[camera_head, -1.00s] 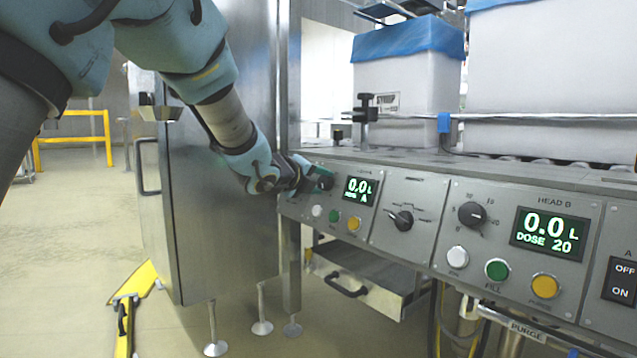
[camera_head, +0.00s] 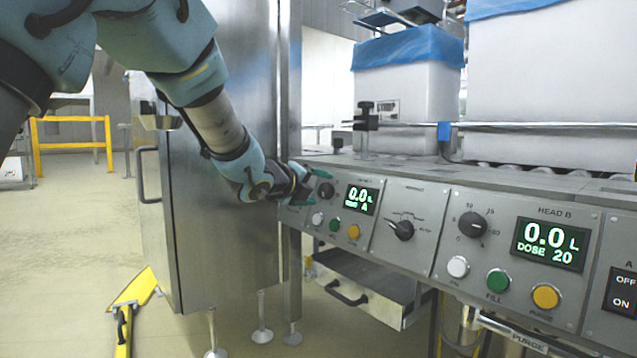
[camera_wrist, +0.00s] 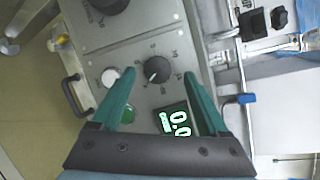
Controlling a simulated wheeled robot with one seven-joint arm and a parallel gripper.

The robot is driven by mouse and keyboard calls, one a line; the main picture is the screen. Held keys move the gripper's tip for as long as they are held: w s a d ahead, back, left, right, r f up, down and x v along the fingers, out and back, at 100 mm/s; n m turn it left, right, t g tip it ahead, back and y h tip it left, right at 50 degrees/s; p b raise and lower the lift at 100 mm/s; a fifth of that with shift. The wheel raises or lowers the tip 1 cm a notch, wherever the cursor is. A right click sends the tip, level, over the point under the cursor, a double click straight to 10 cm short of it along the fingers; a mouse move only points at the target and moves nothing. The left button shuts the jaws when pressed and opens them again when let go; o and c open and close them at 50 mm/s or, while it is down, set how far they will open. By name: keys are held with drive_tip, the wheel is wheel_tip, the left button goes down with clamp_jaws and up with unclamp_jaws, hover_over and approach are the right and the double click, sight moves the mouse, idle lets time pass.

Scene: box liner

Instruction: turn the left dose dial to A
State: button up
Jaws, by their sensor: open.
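The left dose dial (camera_head: 326,190) is a round black knob on the grey panel, left of a small lit display (camera_head: 361,199). The display reads 0.0 L, with a lower line that ends in A. My gripper (camera_head: 307,183) is open, with its green fingers pointing at the panel just left of the dial. In the wrist view, the dial (camera_wrist: 157,70) shows between the two spread fingertips (camera_wrist: 159,76), and a gap shows on both sides. The knob's white pointer mark is small, and the letters around it are too small to read.
White, green and yellow buttons (camera_head: 354,232) sit below the display. A second black knob (camera_head: 402,229) and the HEAD B panel (camera_head: 517,250) lie to the right. A steel cabinet (camera_head: 222,200) stands left, close to my arm. An open drawer (camera_head: 365,290) is below.

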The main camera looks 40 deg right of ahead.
drive_tip(key=p+v, duration=0.2)
drive_tip(key=v, duration=0.7)
drive_tip(key=shift+r, duration=0.15)
drive_tip(key=w+a+f+n+t+y+p, duration=0.2)
drive_tip(key=w+a+n+t+y+p, duration=0.25)
drive_tip(key=w+a+n, duration=0.65)
drive_tip(key=w+a+f+n+y+p, duration=0.1)
drive_tip(key=a+n+y, duration=0.15)
drive_tip(key=a, duration=0.35)
drive_tip(key=w+a+f+n+g+y+p, duration=0.1)
drive_tip(key=a+n+p, duration=0.1)
drive_tip(key=a+n, duration=0.3)
drive_tip(key=w+a+f+n+y+p, duration=0.1)
drive_tip(key=a+f+n+y, duration=0.1)
drive_tip(key=a, duration=0.6)
drive_tip(key=s+a+f+n+g+y+p, duration=0.1)
drive_tip(key=s+a+n+g+y+p, duration=0.15)
drive_tip(key=s+a+n, duration=0.5)
drive_tip(key=s+a+f+n+g+y+p, duration=0.1)
drive_tip(key=s+a+n+g+y+p, duration=0.25)
drive_tip(key=a+n, duration=0.65)
wheel_tip(320, 180, up, 38)
drive_tip(key=s+a+h+p, duration=0.1)
drive_tip(key=s+p, duration=0.1)
drive_tip(key=p, duration=3.6)
drive_tip(key=shift+m+h, duration=0.3)
drive_tip(key=shift+m, duration=0.1)
